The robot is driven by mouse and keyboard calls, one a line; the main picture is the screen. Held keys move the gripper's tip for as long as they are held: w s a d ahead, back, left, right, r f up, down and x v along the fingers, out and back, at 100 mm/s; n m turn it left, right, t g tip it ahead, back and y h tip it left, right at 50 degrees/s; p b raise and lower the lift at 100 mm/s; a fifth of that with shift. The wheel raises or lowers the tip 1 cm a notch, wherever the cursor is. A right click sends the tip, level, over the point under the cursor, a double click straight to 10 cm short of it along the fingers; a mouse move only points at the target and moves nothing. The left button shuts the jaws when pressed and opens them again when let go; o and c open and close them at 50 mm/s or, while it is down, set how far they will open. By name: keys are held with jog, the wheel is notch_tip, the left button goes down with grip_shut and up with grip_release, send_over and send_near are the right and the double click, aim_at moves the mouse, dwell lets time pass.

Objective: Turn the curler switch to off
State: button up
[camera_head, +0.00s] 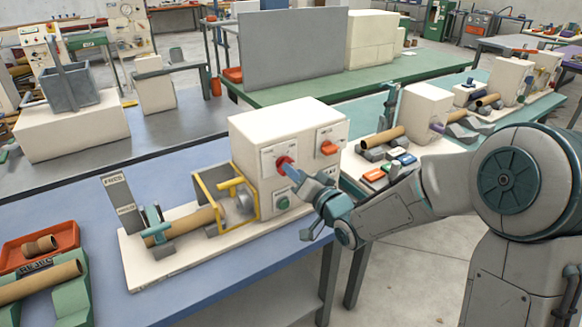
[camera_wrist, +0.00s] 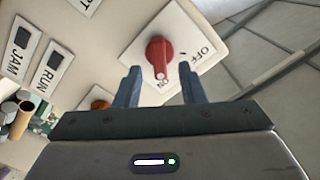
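A red rotary knob (camera_wrist: 160,55) sits on a white plate marked ON and OFF in the wrist view. Its white mark points toward ON; OFF is to the right. I take this as the curler switch. In the head view a red knob (camera_head: 285,164) is on the front of the cream control box (camera_head: 262,140), close to my fingertips. My gripper (camera_wrist: 158,80) is open, with one blue finger on each side of the knob's lower end and gaps showing. Contact cannot be told. In the head view my gripper (camera_head: 297,175) partly hides the box front.
An orange-red switch (camera_head: 330,148) is at the box's upper right and a green button (camera_head: 283,203) is below the red knob. A yellow guard frame (camera_head: 222,208) and cardboard tube (camera_head: 180,226) stand left of the box. Labels RUN (camera_wrist: 52,68) and JAM (camera_wrist: 20,48) show nearby.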

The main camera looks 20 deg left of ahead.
jog(key=shift+x, duration=1.5)
jog(key=shift+c, duration=0.3)
grip_shut()
jog(key=shift+f+n+b, duration=0.2)
jog(key=shift+n+b, duration=0.1)
jog(key=shift+b, duration=0.3)
jog(key=shift+s+a+r+n+b, duration=0.1)
jog(key=shift+n+b, duration=3.7)
jog(key=shift+b, duration=0.75)
jog(key=shift+s+a+n+b, duration=0.1)
jog(key=shift+n+b, duration=3.7)
jog(key=shift+b, duration=0.75)
